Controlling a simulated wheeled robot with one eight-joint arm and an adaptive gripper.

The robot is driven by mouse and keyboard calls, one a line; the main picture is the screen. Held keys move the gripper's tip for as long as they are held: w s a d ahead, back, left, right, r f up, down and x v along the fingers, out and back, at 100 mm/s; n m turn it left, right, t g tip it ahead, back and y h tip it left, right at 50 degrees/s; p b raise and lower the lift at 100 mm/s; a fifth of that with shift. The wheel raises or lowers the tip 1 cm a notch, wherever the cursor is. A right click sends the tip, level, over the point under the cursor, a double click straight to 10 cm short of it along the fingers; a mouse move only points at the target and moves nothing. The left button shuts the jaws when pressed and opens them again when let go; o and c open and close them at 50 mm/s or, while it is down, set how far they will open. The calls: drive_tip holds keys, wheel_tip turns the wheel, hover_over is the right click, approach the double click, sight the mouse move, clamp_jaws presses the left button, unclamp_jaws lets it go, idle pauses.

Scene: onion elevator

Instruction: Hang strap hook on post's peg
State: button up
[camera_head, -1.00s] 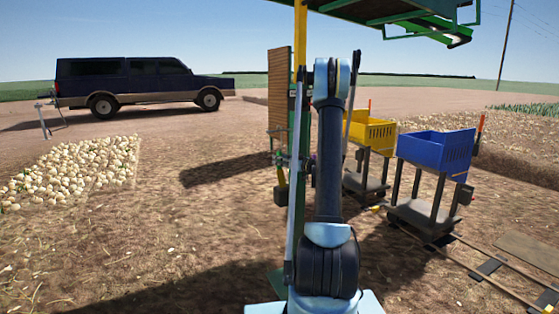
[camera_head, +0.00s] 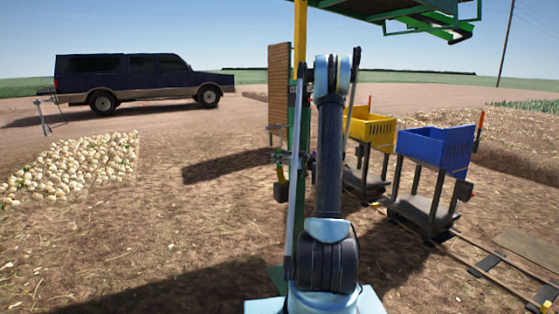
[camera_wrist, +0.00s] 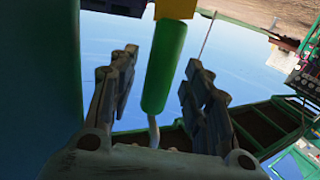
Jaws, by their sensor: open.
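A post (camera_head: 299,205), green below and yellow above, stands just left of my arm in the head view. In the wrist view a wide dark green upright (camera_wrist: 60,60) fills the left side. My gripper (camera_wrist: 160,95) is open in the wrist view. A green cylindrical grip (camera_wrist: 165,65) lies between its fingers, with visible gaps on both sides. A yellow part (camera_wrist: 176,8) joins the grip's upper end, and a thin grey metal piece (camera_wrist: 153,130) leaves its lower end. I cannot tell the peg or the strap apart for certain. My arm hides my gripper in the head view.
A yellow crate cart (camera_head: 370,130) and a blue crate cart (camera_head: 435,147) stand on rails at the right. A green overhead frame (camera_head: 430,20) reaches across the top right. Onions (camera_head: 75,168) lie at the left, and a dark vehicle (camera_head: 135,80) is behind. Ground between is clear.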

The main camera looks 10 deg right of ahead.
drive_tip(key=v, duration=1.2)
drive_tip(key=s+a+r+m+g+h, duration=0.15)
drive_tip(key=s+a+g, duration=0.25)
drive_tip(key=s+a, duration=0.5)
drive_tip(key=s+a+m+g+h, duration=0.25)
drive_tip(key=s+a, duration=0.35)
drive_tip(key=s, duration=0.6)
drive_tip(key=s+d+f+m+g+h, duration=0.1)
drive_tip(key=s+d+f+h, duration=0.1)
drive_tip(key=s, duration=0.7)
drive_tip(key=s+d+f+m+g+h, duration=0.1)
drive_tip(key=s+d+f+m+h, duration=0.1)
drive_tip(key=s, duration=0.7)
drive_tip(key=s+d+f+m+g+h, duration=0.1)
drive_tip(key=s+f+h, duration=0.3)
drive_tip(key=s, duration=0.5)
drive_tip(key=shift+d+f+m+g, duration=0.2)
drive_tip(key=shift+d+m+g, duration=0.1)
drive_tip(key=shift+d+g, duration=0.35)
drive_tip(key=shift+d, duration=0.1)
drive_tip(key=shift+w+f, duration=0.2)
drive_tip(key=shift+w, duration=0.25)
